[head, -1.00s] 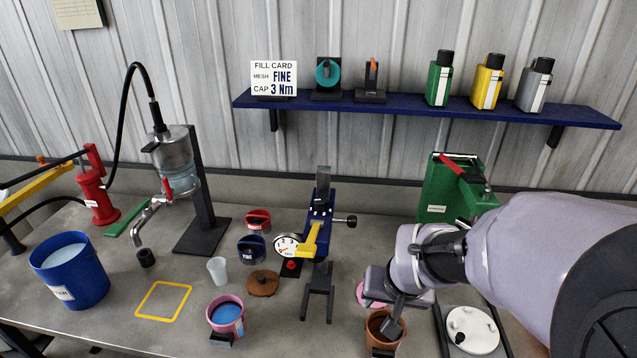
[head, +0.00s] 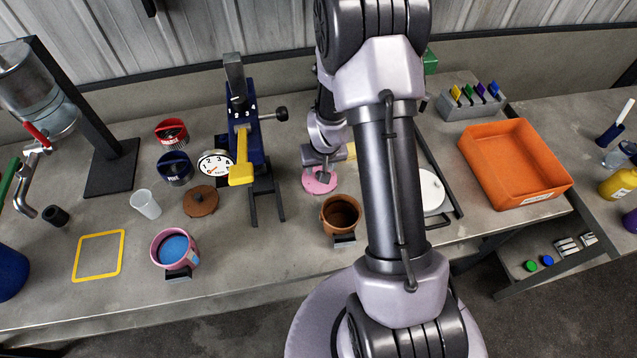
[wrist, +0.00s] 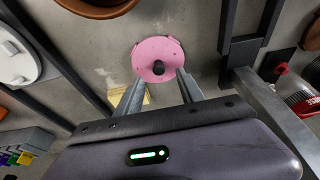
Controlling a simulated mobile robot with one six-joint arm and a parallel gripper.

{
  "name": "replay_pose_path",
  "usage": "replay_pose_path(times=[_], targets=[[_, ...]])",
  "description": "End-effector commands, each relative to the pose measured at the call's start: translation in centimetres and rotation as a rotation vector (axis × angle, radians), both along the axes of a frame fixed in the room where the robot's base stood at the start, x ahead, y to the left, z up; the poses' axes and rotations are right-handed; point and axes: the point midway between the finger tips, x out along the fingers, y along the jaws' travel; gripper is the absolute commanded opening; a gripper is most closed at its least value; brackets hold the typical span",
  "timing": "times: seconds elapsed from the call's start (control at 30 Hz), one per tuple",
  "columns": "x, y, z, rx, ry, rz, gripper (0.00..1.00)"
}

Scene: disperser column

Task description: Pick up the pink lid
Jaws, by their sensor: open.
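The pink lid (head: 320,181) lies flat on the grey table, right of the blue clamp-like stand and behind the brown pot. In the wrist view the pink lid (wrist: 158,55) is a round disc with a dark knob at its centre. My gripper (wrist: 157,82) is open, its two fingers pointing toward the lid with the knob showing just beyond and between the tips. In the head view my gripper (head: 322,175) is over the lid and hides part of it. I cannot tell exactly how high the fingers are.
A brown pot (head: 341,213) stands in front of the lid. A blue stand (head: 247,140) with a yellow lever is at left. A white round lid (head: 428,190) lies to the right, beyond my arm. An orange tray (head: 510,170) is farther right. A pink pot (head: 175,250) stands front left.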

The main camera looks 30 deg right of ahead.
Motion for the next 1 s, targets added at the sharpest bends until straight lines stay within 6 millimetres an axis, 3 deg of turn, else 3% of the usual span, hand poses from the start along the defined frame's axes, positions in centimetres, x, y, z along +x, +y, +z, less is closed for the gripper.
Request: replay_pose_path(times=[0.17, 0.4, 0.57, 0.6, 0.83, 1.0], targets=[[0.4, -0.2, -1.7, 0.0, 0.0, 0.0, 0.45], [1.6, -0.8, -5.9, 0.001, 0.002, -0.001, 0.45], [1.7, -0.8, -5.5, 0.0, 0.0, 0.0, 0.45], [1.7, -0.8, -5.5, 0.0, 0.0, -0.001, 0.43], [1.7, -0.8, -5.5, 0.0, 0.0, 0.0, 0.0], [1.7, -0.8, -5.5, 0.0, 0.001, 0.0, 0.0]])
